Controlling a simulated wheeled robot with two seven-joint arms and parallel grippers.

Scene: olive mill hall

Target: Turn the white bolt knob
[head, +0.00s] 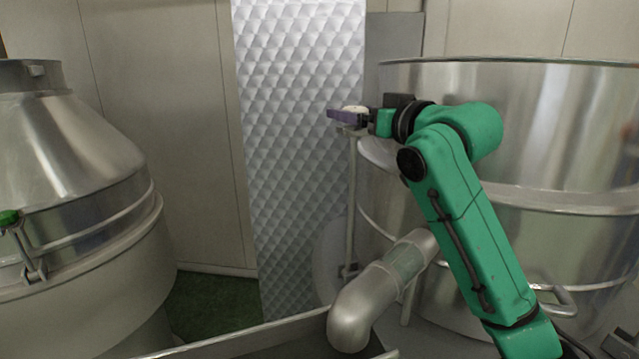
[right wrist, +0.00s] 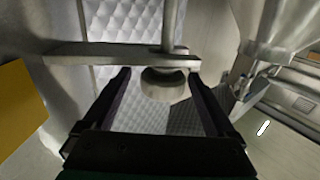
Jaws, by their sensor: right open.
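The white bolt knob (head: 355,109) sits at the top of a thin upright rod (head: 351,190) in front of the large steel vat. My right gripper (head: 343,117), with purple fingers, is at the knob's height and partly hides it. In the right wrist view the knob (right wrist: 165,86) appears as a pale round piece between the two open fingers (right wrist: 159,76), with a visible gap on each side. There the rod runs upward from it past a flat bar (right wrist: 115,53). My left gripper is not in view.
The large steel vat (head: 570,120) stands close behind my right arm. A bent steel pipe (head: 365,305) lies below the gripper. A quilted metal panel (head: 295,130) stands behind the knob. A second steel vessel (head: 80,215) with a green knob (head: 9,218) is at left.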

